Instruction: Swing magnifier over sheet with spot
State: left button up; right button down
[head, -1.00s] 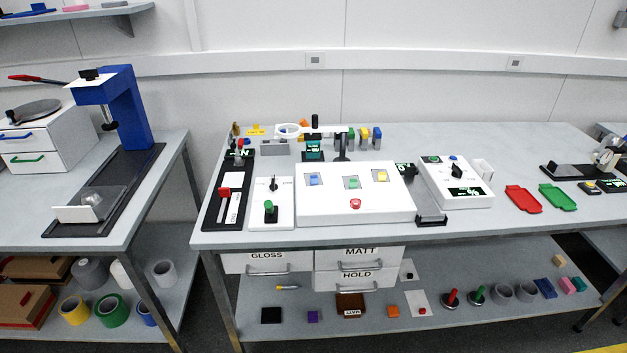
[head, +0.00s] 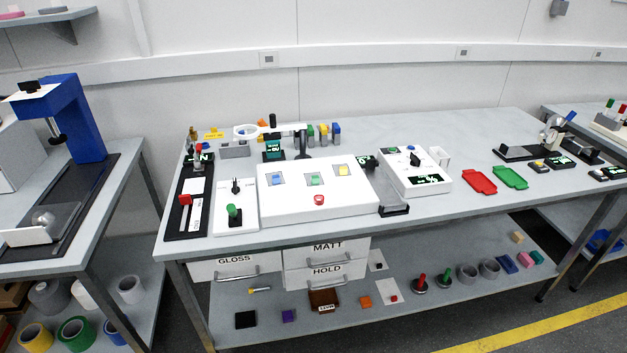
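The magnifier (head: 246,131) is a white ring lens on a white horizontal arm, carried by a dark post (head: 302,142) behind the white panel. The lens hangs at the back left of the bench, above a grey block. The white panel (head: 310,203) carries blue, green and yellow square pieces and a red button. The blue (head: 276,180), green (head: 315,179) and yellow (head: 344,170) pieces each seem to lie on a pale square; I cannot make out a spot on any. Neither of my grippers shows in the head view.
A white box with a green knob (head: 234,214) and a black slide fixture (head: 189,200) stand left of the panel. A white dial box (head: 415,172), a red tray (head: 479,181) and a green tray (head: 510,177) lie right. The front right bench top (head: 440,212) is clear.

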aim_at(273, 127)
jog(key=i+z, duration=0.35)
jog(key=i, duration=0.15)
jog(key=i+j+z, duration=0.2)
jog(key=i+z, duration=0.15)
jog(key=i, duration=0.15)
